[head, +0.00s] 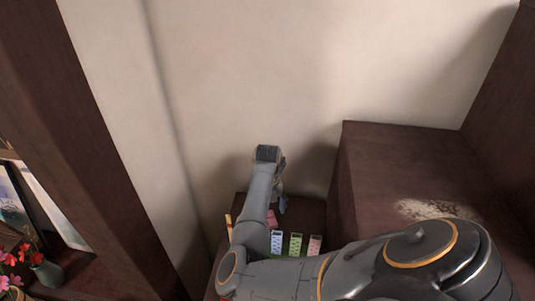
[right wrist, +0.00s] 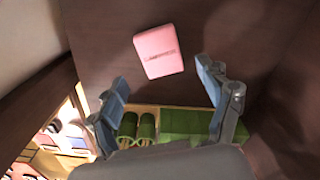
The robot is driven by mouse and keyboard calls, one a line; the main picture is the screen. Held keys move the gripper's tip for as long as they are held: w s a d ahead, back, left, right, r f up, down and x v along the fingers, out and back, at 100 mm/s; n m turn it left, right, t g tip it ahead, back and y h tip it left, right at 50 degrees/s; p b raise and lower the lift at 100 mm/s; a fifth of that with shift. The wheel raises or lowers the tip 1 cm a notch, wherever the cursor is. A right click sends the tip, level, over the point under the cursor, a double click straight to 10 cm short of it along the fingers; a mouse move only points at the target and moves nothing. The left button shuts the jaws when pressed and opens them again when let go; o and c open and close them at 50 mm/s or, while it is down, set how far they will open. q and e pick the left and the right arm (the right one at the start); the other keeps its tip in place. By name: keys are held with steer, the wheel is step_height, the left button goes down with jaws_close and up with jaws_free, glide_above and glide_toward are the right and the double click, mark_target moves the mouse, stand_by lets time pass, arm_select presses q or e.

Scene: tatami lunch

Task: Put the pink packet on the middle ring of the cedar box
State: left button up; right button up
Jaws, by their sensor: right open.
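In the head view the gripper (head: 280,197) is partly hidden behind my arm. A light wooden box edge (right wrist: 170,106) with green contents shows between the fingers; I cannot make out a middle ring. My left gripper is out of view.
Blue (head: 277,242), green (head: 295,244) and pink (head: 315,245) patterned pieces stand in a row near my right arm. A higher dark wooden block (head: 400,160) rises at right. A wall is behind. Flowers (head: 22,262) stand at lower left beyond a dark post (head: 85,140).

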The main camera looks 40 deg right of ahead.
step_height(320, 180, down, 4)
steer(key=shift+s+d+f+p, duration=0.1)
steer(key=shift+f+p, duration=0.05)
steer(key=shift+p, duration=0.3)
steer(key=c, duration=1.1)
steer(key=shift+r, duration=0.2)
